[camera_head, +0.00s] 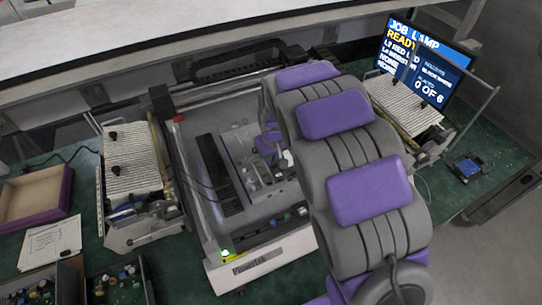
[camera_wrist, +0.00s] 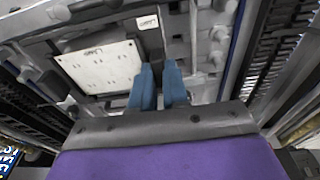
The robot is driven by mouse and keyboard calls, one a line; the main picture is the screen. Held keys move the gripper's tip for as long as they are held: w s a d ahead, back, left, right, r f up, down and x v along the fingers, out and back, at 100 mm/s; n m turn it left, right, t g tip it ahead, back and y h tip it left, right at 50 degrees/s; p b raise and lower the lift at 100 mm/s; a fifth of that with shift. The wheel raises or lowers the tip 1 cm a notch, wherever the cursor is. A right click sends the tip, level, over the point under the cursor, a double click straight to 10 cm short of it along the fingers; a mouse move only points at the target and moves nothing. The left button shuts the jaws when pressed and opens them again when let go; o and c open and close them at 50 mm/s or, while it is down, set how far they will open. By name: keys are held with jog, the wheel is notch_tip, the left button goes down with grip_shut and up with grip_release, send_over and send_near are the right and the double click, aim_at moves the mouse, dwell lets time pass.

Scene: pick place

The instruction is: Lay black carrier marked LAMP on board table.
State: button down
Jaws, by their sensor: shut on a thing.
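The black carrier (camera_wrist: 100,38) shows in the wrist view with a white board (camera_wrist: 98,68) marked LAMP in it and a white LAMP label (camera_wrist: 149,22) on its edge. My gripper (camera_wrist: 160,78) has its blue fingers close together at the carrier's near right side, shut on it. The grey board table (camera_head: 237,152) is inside the machine in the head view. It also shows around the carrier in the wrist view (camera_wrist: 200,50). My arm hides much of the table's right side, and I cannot tell whether the carrier touches it.
A tilted rack with a ribbed white top (camera_head: 132,165) stands left of the machine, another (camera_head: 405,100) to the right. The machine's front edge (camera_head: 262,262) has a lit green lamp. A purple-edged tray (camera_head: 33,195) and papers (camera_head: 50,243) lie at left. A screen (camera_head: 425,60) stands behind.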

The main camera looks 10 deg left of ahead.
jog(key=shift+s+d+f, duration=0.1)
jog(key=shift+s+f, duration=0.15)
jog(key=shift+f, duration=0.45)
dwell(0.3)
jog(key=c, duration=1.1)
grip_release()
jog(key=shift+s, duration=0.1)
jog(key=shift+o, duration=0.2)
jog(key=shift+w+d, duration=0.1)
jog(key=shift+w, duration=0.15)
jog(key=shift+a+r, duration=0.1)
jog(key=shift+a, duration=0.1)
jog(key=c, duration=0.3)
jog(key=shift+c, duration=0.2)
jog(key=shift+r, duration=0.1)
jog(key=shift+r+p, duration=1.25)
jog(key=shift+r, duration=2.2)
